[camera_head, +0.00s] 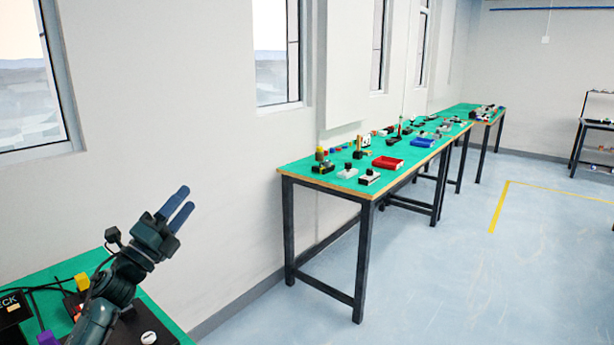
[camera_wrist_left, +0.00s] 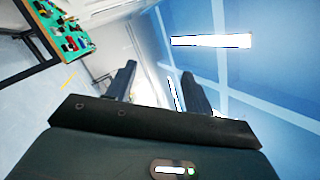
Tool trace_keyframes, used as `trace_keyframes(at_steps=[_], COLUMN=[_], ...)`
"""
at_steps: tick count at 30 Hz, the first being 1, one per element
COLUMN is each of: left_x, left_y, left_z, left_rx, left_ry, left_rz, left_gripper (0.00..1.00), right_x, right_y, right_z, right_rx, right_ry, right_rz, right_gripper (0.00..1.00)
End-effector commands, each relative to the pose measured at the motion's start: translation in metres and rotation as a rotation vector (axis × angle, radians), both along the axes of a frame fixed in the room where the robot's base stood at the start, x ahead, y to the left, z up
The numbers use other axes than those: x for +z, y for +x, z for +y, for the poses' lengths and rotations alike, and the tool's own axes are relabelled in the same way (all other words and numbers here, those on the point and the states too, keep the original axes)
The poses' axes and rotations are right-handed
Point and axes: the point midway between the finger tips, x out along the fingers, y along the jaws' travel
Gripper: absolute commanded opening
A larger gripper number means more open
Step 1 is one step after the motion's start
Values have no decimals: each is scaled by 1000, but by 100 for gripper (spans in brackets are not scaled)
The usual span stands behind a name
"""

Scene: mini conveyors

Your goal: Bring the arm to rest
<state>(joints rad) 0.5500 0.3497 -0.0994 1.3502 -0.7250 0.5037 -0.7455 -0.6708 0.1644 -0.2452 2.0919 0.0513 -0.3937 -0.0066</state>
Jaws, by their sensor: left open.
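My left gripper (camera_head: 176,208) is raised above a green-topped table at the lower left of the head view, its fingers pointing up and to the right. The two fingers are apart and nothing is between them. In the left wrist view the fingers of the left gripper (camera_wrist_left: 160,90) stand apart, with ceiling and wall behind them. My right gripper is in neither view.
The near green table (camera_head: 172,325) below my left arm carries a black box (camera_head: 12,308), cables and small parts. A long green table (camera_head: 294,170) along the wall holds a red bin (camera_head: 387,162), a blue bin (camera_head: 422,142) and several small parts. Open floor (camera_head: 440,280) lies at the right.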

Motion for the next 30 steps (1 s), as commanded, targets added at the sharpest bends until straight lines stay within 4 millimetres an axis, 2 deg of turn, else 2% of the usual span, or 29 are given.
trace_keyframes(at_steps=[1, 3, 6, 10, 15, 18, 23, 26, 29, 30], left_x=[-1, -8, -28, -60, -107, -149, -207, -248, -289, -305], left_y=[11, 23, 35, 43, 44, 22, -18, -54, -103, -127], left_z=[21, 48, 76, 97, 106, 82, 49, 24, -5, -17], left_rx=[22, 42, 60, 76, 107, 117, 131, 141, 151, 156], left_ry=[-197, -465, -796, -1160, -1578, -1551, -1543, -1545, -1555, -1562], left_rz=[98, 229, 387, 558, 761, 824, 926, 1006, 1101, 1142], left_gripper=[52, 52, 52, 52, 52, 52, 52, 52, 52, 52], right_x=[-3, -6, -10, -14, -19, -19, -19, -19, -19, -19], right_y=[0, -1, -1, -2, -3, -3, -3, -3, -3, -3], right_z=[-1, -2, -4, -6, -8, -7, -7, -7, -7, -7], right_rx=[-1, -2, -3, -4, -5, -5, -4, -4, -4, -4], right_ry=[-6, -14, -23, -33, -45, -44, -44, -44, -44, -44], right_rz=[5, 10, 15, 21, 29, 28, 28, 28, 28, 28], right_gripper=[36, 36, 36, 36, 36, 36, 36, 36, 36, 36])
